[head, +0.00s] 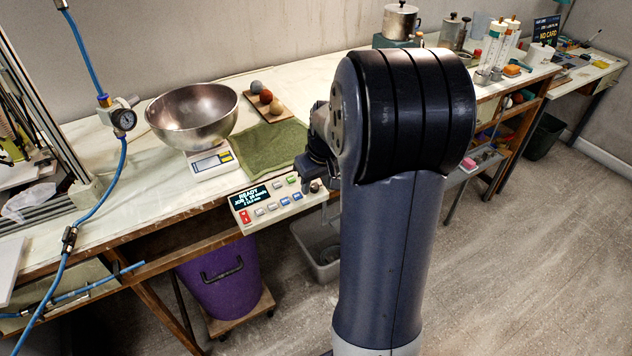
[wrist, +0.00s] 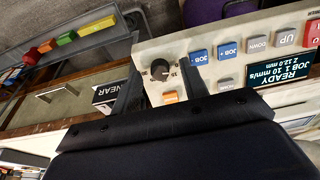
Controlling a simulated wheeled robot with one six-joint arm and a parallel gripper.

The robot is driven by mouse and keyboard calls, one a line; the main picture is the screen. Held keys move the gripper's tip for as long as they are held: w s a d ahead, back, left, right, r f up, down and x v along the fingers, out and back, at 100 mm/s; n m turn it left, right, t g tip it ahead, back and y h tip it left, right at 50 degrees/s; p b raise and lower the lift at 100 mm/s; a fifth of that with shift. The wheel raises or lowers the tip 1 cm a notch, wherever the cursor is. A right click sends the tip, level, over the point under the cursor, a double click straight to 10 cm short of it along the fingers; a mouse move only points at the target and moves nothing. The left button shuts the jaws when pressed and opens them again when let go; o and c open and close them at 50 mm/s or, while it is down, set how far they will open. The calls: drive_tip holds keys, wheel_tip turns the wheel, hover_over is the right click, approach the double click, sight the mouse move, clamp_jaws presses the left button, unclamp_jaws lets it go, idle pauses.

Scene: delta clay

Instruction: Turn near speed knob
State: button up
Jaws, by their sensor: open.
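The speed knob (wrist: 160,69) is a round black dial with a light pointer mark, set on the cream control panel (wrist: 205,85). In the head view the knob (head: 314,186) shows small at the panel's right end, close below my gripper. My gripper (wrist: 160,72) is open, with one dark finger on each side of the knob in the wrist view. I cannot tell whether either finger touches it. In the head view my gripper (head: 321,166) is partly hidden by my arm. The panel (head: 272,210) has a display reading READY, JOB 1, 10 mm/s.
A steel bowl (head: 192,112) on a scale (head: 211,162), a green cloth (head: 266,148) and a board with three balls are behind the panel. A purple bin (head: 226,285) and a grey bin (head: 318,246) stand below the bench.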

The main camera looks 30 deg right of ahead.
drive_tip(key=v, duration=1)
drive_tip(key=shift+r, duration=0.15)
drive_tip(key=x, duration=1)
drive_tip(key=shift+f, duration=0.4)
